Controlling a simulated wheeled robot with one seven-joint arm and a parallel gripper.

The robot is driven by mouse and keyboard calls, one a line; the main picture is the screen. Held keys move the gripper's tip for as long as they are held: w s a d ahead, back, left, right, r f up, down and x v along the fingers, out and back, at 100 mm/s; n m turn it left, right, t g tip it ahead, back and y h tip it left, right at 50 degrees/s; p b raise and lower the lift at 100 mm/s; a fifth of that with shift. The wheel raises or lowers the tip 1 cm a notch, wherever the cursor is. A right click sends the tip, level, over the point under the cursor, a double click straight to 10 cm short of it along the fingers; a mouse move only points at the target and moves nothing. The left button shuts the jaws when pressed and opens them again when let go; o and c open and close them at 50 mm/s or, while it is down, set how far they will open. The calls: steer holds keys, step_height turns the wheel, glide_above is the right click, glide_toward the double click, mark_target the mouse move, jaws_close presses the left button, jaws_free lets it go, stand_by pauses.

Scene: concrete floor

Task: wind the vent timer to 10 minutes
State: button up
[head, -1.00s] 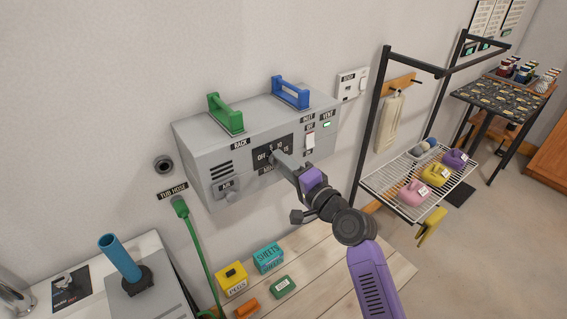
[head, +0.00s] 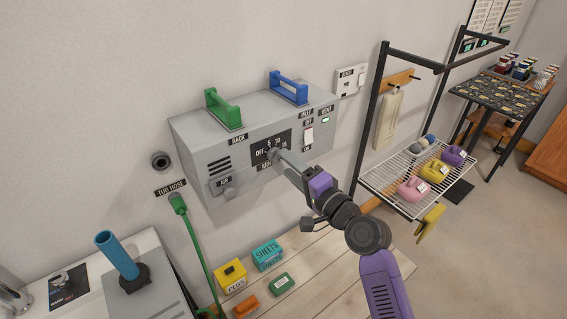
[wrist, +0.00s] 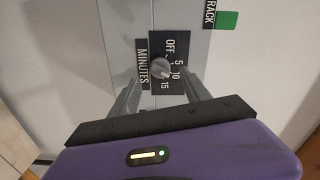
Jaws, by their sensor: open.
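The vent timer is a round grey knob on a black dial plate (head: 259,142), on the front of a grey wall box (head: 215,135). The plate reads OFF, 5, 10, 15 and MINUTES. In the wrist view the knob (wrist: 160,68) sits between and beyond my fingertips, and the plate appears turned sideways. Its pointer seems to face the numbered side, but I cannot tell the exact mark. My gripper (head: 280,157) is open in front of the knob; it also shows in the wrist view (wrist: 162,84). I cannot tell whether a finger touches the knob.
A white switch (head: 308,136) and a lit green VENT indicator (head: 326,120) are right of the dial. Green (head: 224,110) and blue (head: 289,88) handles stand on top. A wire rack (head: 410,175) stands to the right.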

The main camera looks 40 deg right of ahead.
steer(key=s, duration=0.4)
steer(key=shift+s+b, duration=0.1)
steer(key=shift+b, duration=0.3)
